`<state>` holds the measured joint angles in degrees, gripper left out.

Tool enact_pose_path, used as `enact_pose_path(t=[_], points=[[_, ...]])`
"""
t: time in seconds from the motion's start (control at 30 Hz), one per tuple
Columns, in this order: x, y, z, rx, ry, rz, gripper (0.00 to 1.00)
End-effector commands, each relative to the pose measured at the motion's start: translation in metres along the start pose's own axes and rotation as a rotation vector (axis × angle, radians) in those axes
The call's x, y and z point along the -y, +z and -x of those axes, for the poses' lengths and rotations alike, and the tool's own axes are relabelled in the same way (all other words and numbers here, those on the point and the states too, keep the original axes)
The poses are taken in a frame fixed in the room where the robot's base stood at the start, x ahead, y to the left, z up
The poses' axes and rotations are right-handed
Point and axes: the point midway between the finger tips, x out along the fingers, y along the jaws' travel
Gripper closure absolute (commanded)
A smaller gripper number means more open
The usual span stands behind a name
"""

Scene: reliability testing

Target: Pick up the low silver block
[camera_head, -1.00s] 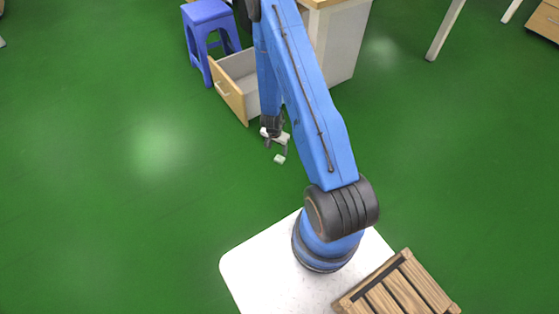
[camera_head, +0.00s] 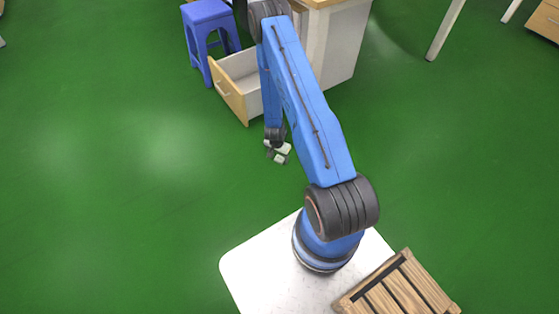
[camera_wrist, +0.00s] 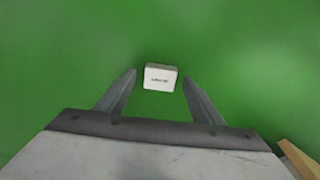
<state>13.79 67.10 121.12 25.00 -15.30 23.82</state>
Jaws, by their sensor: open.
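The low silver block (camera_wrist: 160,78) is a small pale box with dark lettering on its top. In the wrist view it lies on the green floor, framed between the tips of my two fingers. My gripper (camera_wrist: 159,80) is open and empty, with a finger on each side of the block in the picture. I cannot tell how high the fingertips are above it. In the head view the block (camera_head: 280,159) shows just below and partly between the fingers of my gripper (camera_head: 278,153).
An open drawer (camera_head: 231,92) juts from a white cabinet (camera_head: 335,45) behind my gripper, and its wooden edge may be the one (camera_wrist: 297,158) at lower right in the wrist view. A blue stool (camera_head: 208,15) stands beside it. The floor to the left is clear.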

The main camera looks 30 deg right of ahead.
Motion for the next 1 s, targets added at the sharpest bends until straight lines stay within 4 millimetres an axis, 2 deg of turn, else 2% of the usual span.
enact_pose_path(t=[0.27, 0.33, 0.47, 0.5, 0.8, 1.0], points=[[0.0, -0.001, -0.005, -0.001, -0.001, 0.0, 0.39], [0.0, 0.0, -0.005, -0.001, -0.001, 0.0, 0.51], [0.0, 0.0, -0.005, -0.001, 0.0, 0.0, 0.82], [0.0, 0.0, -0.005, -0.001, 0.0, 0.0, 0.85], [0.0, -0.001, -0.004, -0.001, -0.001, 0.0, 0.85], [0.0, -0.003, 0.009, -0.001, -0.001, 0.0, 0.85]])
